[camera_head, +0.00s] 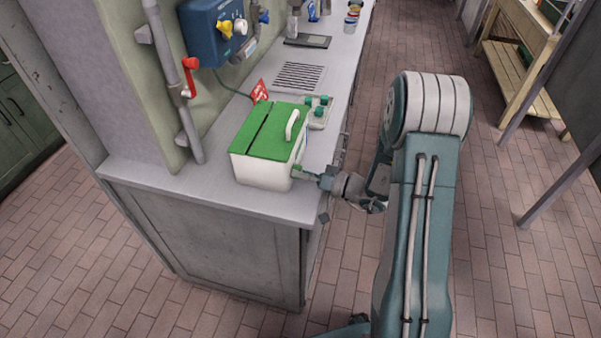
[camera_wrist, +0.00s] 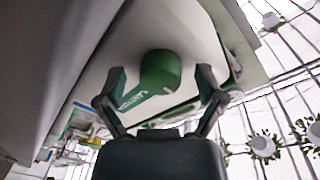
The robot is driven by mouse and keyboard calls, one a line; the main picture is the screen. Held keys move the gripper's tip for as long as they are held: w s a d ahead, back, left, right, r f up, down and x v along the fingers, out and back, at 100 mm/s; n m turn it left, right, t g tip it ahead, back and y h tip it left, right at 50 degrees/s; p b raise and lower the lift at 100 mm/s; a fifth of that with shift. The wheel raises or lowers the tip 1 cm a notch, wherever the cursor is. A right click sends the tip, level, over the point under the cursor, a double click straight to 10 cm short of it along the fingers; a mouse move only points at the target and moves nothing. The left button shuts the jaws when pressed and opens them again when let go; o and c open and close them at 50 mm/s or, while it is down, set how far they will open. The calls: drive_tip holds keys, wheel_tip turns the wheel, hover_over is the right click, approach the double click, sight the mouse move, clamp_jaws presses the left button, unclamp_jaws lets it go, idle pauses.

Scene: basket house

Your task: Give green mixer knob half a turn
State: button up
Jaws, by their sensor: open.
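The mixer is a white box (camera_head: 258,172) with a green lid (camera_head: 272,128) and a white handle, standing at the near end of the grey counter. Its green knob (camera_wrist: 161,72) shows in the wrist view as a short round cylinder on the white face, beside green lettering. My gripper (camera_wrist: 160,76) is open, with one finger on each side of the knob and a visible gap at both sides. In the head view my gripper (camera_head: 318,178) is at the mixer's right side, and the knob there is small and mostly unclear.
Behind the mixer are a small tray with green-topped items (camera_head: 318,109), a red tag (camera_head: 260,91) and a drain grille (camera_head: 299,76).

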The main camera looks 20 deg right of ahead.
drive_tip(key=c, duration=1.2)
drive_tip(key=shift+o, duration=0.2)
